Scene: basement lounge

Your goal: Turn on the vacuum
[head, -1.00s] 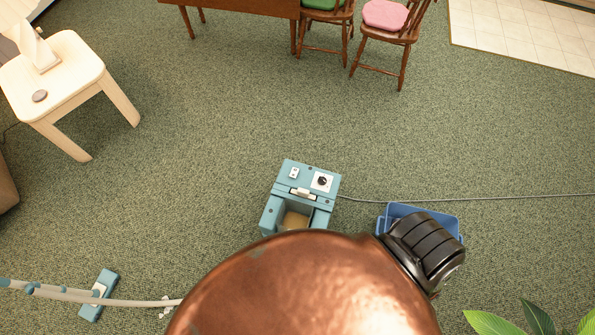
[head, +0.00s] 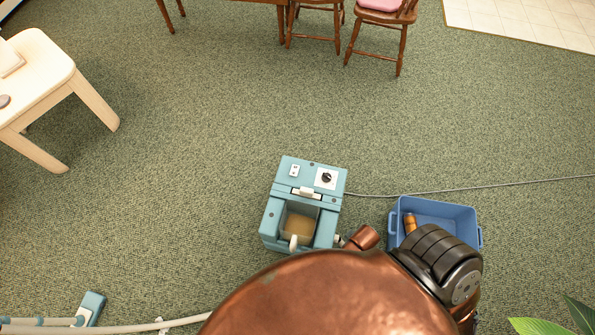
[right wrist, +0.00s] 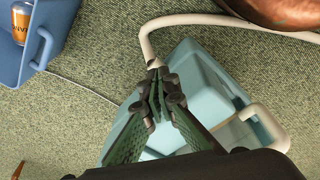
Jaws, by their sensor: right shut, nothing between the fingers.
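The vacuum (head: 268,214) is a teal box on the carpet in front of me. Its top has a small white switch plate (head: 294,171) and a white plate with a black dial (head: 327,178). My copper body partly covers its near side. In the right wrist view the vacuum (right wrist: 192,65) lies behind my right gripper (right wrist: 158,84), whose fingers are shut and empty. The pale hose (right wrist: 215,19) runs from near the fingertips. I cannot tell whether the fingertips touch the vacuum. My left gripper is not in view, and my right gripper is hidden in the head view.
A blue bin (head: 455,212) with an orange can (head: 410,222) stands right of the vacuum. A grey cord (head: 440,192) runs right across the carpet. A cream table (head: 45,85) is at left, a teal nozzle (head: 93,303) at lower left, a plant at lower right. Carpet beyond the vacuum is clear.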

